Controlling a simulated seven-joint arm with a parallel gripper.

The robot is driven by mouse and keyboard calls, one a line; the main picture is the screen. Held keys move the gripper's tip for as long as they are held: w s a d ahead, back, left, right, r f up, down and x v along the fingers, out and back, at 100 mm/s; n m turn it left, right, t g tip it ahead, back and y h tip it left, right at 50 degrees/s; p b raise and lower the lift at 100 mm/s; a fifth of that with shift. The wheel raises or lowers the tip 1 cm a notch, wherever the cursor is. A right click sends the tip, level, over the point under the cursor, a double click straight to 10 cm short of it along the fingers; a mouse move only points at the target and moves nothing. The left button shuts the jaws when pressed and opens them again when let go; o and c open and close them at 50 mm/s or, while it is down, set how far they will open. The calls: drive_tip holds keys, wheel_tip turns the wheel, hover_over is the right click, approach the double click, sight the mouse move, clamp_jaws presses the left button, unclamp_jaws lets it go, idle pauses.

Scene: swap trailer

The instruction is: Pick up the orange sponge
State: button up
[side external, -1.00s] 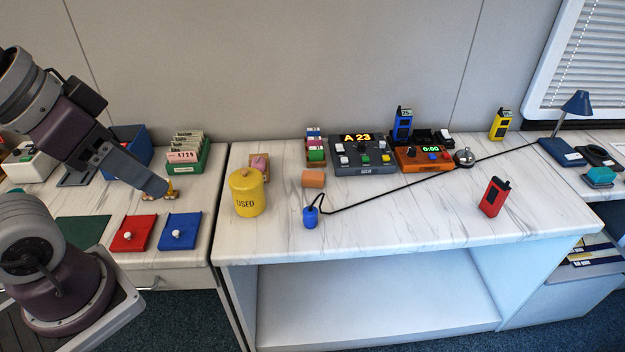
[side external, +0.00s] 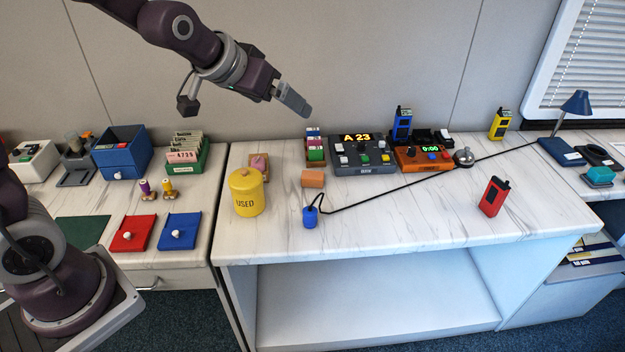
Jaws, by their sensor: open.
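The orange sponge (side external: 313,178) is a small block lying on the white marbled counter (side external: 400,215). It sits between the yellow "USED" canister and the dark control box, just behind the blue cylinder. My gripper (side external: 306,111) is high in the air above the back of the counter, above the sponge in the picture and clear of it. It is open and empty, seen edge-on, so the gap between the fingers is hard to see.
The yellow canister (side external: 246,192) stands left of the sponge, and a blue cylinder (side external: 310,216) with a black cord stands in front. Behind are a card rack (side external: 315,150), a pink item on a wooden block (side external: 259,166) and the control box (side external: 364,156). The counter's front right is mostly clear.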

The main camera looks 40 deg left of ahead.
drive_tip(key=w+a+f+t+y, duration=0.1)
drive_tip(key=w+a+f+t, duration=0.15)
drive_tip(key=w+f, duration=0.8)
drive_tip(key=n+t, duration=0.1)
hover_over(313, 175)
drive_tip(key=s+d, duration=0.1)
drive_tip(key=s, duration=0.3)
wheel_tip(313, 175, down, 12)
drive_tip(key=f, duration=0.1)
drive_tip(key=shift+t+y, duration=0.45)
drive_tip(key=shift+y, duration=0.05)
drive_tip(key=f, duration=0.8)
drive_tip(key=shift+s+a+f, duration=0.15)
drive_tip(key=shift+s+f, duration=0.05)
drive_tip(key=shift+f, duration=0.1)
drive_tip(key=x, duration=0.5)
drive_tip(key=c, duration=1.3)
drive_tip(key=shift+c, duration=0.2)
